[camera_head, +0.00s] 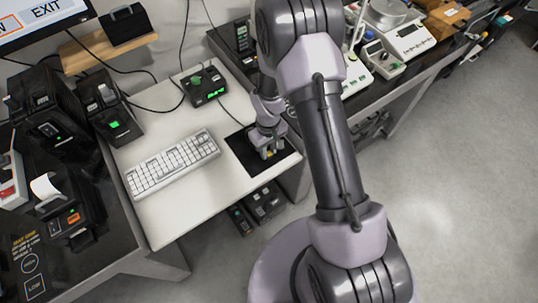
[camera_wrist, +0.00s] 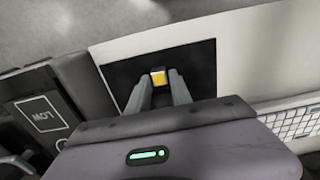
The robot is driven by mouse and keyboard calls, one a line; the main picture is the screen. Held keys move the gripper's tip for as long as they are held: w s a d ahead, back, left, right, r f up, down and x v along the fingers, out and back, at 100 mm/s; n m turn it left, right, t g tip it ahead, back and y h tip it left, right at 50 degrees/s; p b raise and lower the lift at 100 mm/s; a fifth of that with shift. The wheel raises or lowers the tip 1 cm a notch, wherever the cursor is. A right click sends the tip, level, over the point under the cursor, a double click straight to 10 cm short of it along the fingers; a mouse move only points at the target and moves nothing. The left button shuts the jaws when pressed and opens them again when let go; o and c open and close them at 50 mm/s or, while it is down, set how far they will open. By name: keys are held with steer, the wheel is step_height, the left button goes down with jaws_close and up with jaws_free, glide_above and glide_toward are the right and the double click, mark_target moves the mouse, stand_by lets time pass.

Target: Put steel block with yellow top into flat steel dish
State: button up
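The steel block with yellow top (camera_wrist: 158,78) shows in the wrist view over the black mat, between the tips of my gripper (camera_wrist: 160,86). The fingers stand on either side of it. I cannot tell whether they touch it or whether the block is off the mat. In the head view my gripper (camera_head: 269,151) is low over the black mat, with a small yellow patch at its tips. I cannot make out a flat steel dish for certain. A round metal pan (camera_head: 390,12) sits on a white scale at the top right, partly cut by the frame edge.
The black mat (camera_head: 285,164) lies at the right end of a white table (camera_head: 170,222). A white keyboard (camera_head: 172,163) lies left of it. A small green-lit device (camera_head: 204,88) stands behind. The white scale (camera_head: 408,38) is on a dark bench among other instruments.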

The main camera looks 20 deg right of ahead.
jaws_close()
steer(key=shift+r, duration=0.15)
